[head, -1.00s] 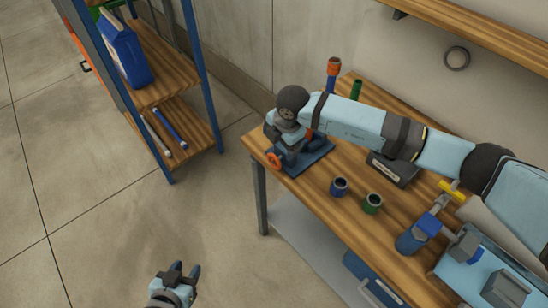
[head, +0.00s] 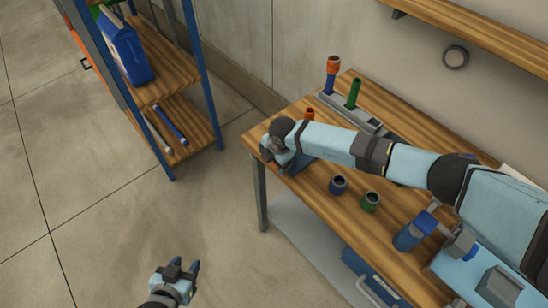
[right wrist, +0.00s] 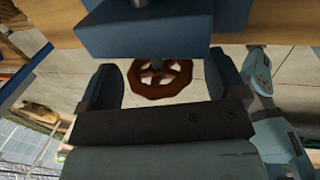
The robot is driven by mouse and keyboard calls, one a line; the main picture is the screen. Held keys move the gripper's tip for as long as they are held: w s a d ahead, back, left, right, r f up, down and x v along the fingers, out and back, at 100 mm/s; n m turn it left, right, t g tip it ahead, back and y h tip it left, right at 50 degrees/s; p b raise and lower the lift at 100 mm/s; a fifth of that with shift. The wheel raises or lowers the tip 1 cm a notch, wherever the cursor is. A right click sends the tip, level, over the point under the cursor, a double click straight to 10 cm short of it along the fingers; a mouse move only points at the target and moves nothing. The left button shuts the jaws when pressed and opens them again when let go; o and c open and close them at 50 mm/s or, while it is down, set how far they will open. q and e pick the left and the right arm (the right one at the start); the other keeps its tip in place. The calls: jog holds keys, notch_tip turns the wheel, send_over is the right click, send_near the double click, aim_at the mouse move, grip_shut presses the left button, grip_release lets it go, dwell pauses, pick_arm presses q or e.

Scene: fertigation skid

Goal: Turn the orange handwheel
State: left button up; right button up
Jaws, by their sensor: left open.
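The orange handwheel (right wrist: 160,93) shows in the right wrist view, on a stem below a blue valve block (right wrist: 145,38). It lies between the two spread fingers of my right gripper (right wrist: 162,82); gaps show on both sides, so the gripper looks open and not closed on the rim. In the head view my right gripper (head: 270,155) is at the bench's left corner, over the blue valve base (head: 297,165); my arm hides the wheel there. My left gripper (head: 181,270) is open and empty, low over the floor, away from the bench.
A blue-posted shelf (head: 175,75) stands left. Floor between is clear.

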jog(key=c, duration=0.9)
jog(key=shift+o, duration=0.2)
jog(key=shift+w+a+f+g+h+b, duration=0.1)
jog(key=shift+w+a+g+h+b, duration=0.1)
jog(key=shift+g+h+b, duration=0.75)
jog(key=shift+f+g+h+b, duration=0.1)
jog(key=shift+g+h+b, duration=0.45)
jog(key=shift+g, duration=0.8)
jog(key=shift+r, duration=0.25)
jog(key=o, duration=0.9)
